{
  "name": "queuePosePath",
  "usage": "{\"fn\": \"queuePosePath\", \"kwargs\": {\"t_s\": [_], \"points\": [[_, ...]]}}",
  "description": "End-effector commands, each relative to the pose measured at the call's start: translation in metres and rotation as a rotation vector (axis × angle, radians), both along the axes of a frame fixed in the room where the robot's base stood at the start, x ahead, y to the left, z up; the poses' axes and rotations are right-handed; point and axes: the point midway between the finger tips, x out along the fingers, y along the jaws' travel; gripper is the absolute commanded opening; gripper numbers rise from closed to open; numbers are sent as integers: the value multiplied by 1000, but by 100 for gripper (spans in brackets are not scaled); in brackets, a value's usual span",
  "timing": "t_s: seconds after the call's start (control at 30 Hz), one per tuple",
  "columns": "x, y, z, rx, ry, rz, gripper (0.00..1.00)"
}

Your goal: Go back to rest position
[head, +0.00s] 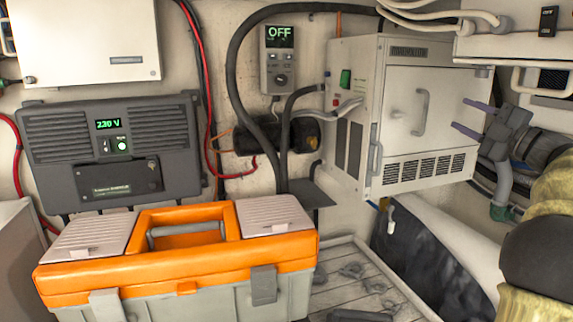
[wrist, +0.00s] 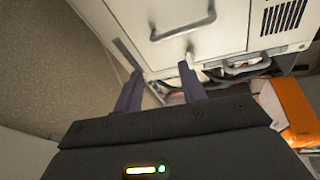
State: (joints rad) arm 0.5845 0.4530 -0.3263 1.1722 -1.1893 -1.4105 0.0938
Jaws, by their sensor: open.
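My gripper (head: 470,119) is at the right in the head view, its two purple-grey fingers pointing left in front of the white cabinet's door. The fingers are apart with nothing between them. In the wrist view the gripper's fingers (wrist: 161,90) also stand apart and empty, with the white cabinet (wrist: 180,35) beyond them. The cabinet (head: 425,115) has a closed door with a grey handle (head: 422,112), a green switch and vents. I cannot tell the exact gap between the fingertips and the door.
An orange and grey toolbox (head: 180,262) stands in front at the left. A dark inverter (head: 112,150) reading 230 V and a small controller (head: 279,60) reading OFF hang on the wall. A slatted grey floor (head: 350,270) lies below the cabinet. Hoses and cables run along the wall.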

Motion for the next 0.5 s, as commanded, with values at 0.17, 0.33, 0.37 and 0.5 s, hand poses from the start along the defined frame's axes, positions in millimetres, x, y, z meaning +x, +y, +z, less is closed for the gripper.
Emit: {"fn": "queuePosePath", "kwargs": {"t_s": [0.17, 0.33, 0.37, 0.5], "points": [[31, 9, -18, 317, 27, -172, 41], [48, 23, -74, 598, 167, -345, 41], [48, 27, -87, 643, 202, -376, 41], [41, 56, -161, 828, 407, -521, 41]]}}
